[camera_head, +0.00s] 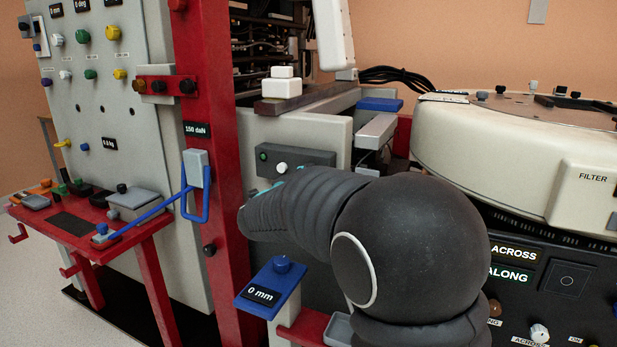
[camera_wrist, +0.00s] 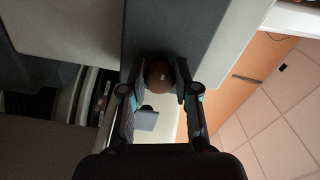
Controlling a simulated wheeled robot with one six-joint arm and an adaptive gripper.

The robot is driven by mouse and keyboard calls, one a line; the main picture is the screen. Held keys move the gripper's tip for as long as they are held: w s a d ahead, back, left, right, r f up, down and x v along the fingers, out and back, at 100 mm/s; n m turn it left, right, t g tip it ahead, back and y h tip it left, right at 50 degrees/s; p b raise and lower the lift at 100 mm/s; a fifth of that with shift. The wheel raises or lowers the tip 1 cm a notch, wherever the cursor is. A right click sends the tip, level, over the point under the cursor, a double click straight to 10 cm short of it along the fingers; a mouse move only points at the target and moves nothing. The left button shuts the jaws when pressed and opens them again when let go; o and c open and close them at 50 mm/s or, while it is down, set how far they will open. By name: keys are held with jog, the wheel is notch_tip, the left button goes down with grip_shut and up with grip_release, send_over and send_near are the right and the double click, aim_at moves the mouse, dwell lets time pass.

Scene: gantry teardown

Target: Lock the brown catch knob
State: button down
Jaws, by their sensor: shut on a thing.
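The brown catch knob (camera_wrist: 158,76) is round with a small pale mark and shows in the wrist view between my fingertips. It sits on a dark grey panel face. My gripper (camera_wrist: 160,80) is closed around the knob, with one finger on each side of it. In the head view my arm covers the knob, and only teal parts of my gripper (camera_head: 262,190) show in front of a dark grey box (camera_head: 310,158). That box carries a white knob (camera_head: 281,168) and a green button.
A red upright post (camera_head: 215,90) stands left of my gripper, with a blue handle (camera_head: 196,205) on it. A blue plate reading 0 mm (camera_head: 262,296) is below my arm. A large cream housing (camera_head: 520,150) stands close on the right.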

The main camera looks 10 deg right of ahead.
jog(key=c, duration=0.9)
grip_release()
jog(key=shift+o, duration=0.2)
jog(key=v, duration=1.2)
